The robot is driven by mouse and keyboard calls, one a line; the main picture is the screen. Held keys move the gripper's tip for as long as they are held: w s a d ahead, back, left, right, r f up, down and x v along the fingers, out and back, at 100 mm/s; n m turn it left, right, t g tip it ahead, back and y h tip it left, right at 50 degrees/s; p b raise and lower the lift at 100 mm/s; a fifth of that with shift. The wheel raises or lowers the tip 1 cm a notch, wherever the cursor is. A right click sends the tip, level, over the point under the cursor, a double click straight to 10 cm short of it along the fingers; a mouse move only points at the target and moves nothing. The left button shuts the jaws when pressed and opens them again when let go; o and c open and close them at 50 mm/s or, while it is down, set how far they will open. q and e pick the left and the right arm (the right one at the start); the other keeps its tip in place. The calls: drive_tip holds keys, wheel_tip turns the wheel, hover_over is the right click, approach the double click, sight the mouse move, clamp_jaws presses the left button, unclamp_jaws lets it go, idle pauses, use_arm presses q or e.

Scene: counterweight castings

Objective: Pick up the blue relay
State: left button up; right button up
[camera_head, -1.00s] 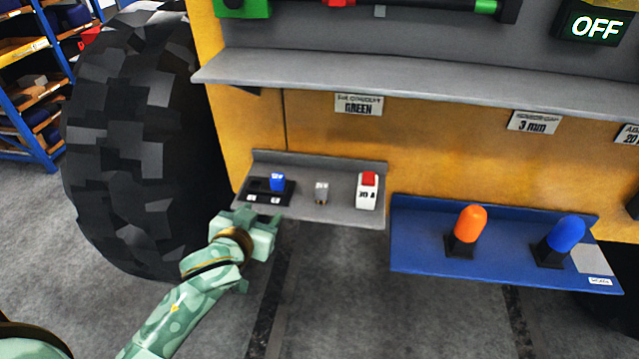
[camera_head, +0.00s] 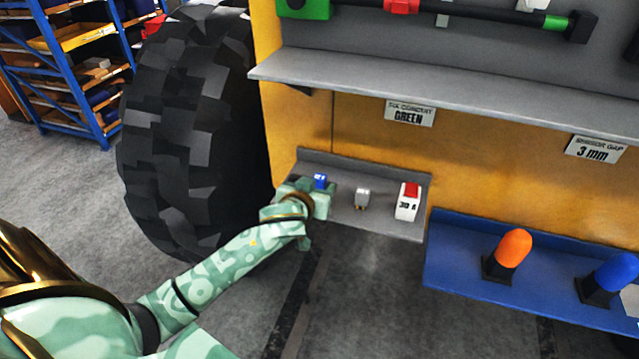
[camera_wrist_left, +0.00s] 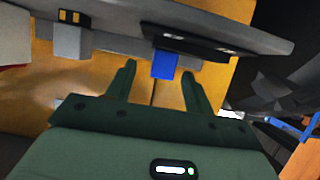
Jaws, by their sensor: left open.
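The blue relay (camera_head: 320,180) is a small blue block in a black socket base (camera_wrist_left: 205,48) on the left part of the small grey shelf (camera_head: 375,218). In the left wrist view the relay (camera_wrist_left: 163,65) appears between the tips of my left gripper (camera_wrist_left: 159,68), with gaps on both sides. My left gripper (camera_head: 316,192) is open and reaches the shelf's left end from the front, hiding the socket base in the head view. My right gripper is not in view.
A grey block (camera_head: 362,198) and a white block with a red top (camera_head: 408,203) stand to the relay's right. A blue shelf (camera_head: 460,270) holds orange (camera_head: 514,248) and blue (camera_head: 615,272) lamps. A large tyre (camera_head: 190,130) is at left; a wide grey shelf (camera_head: 430,85) overhangs.

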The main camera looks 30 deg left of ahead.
sight(318, 180)
use_arm(q)
drive_tip(key=x, duration=0.4)
drive_tip(key=shift+w+a+f, duration=0.1)
drive_tip(key=shift+w+a, duration=0.05)
drive_tip(key=shift+a, duration=0.1)
drive_tip(key=c, duration=1.1)
drive_tip(key=shift+r, duration=0.6)
drive_tip(key=s+d+r, duration=0.2)
drive_tip(key=s+r, duration=0.2)
drive_tip(key=s+d+r, duration=0.3)
drive_tip(key=s+r, duration=0.1)
drive_tip(key=s+d+r, duration=0.3)
drive_tip(key=s, duration=0.1)
drive_tip(key=shift+r, duration=0.4)
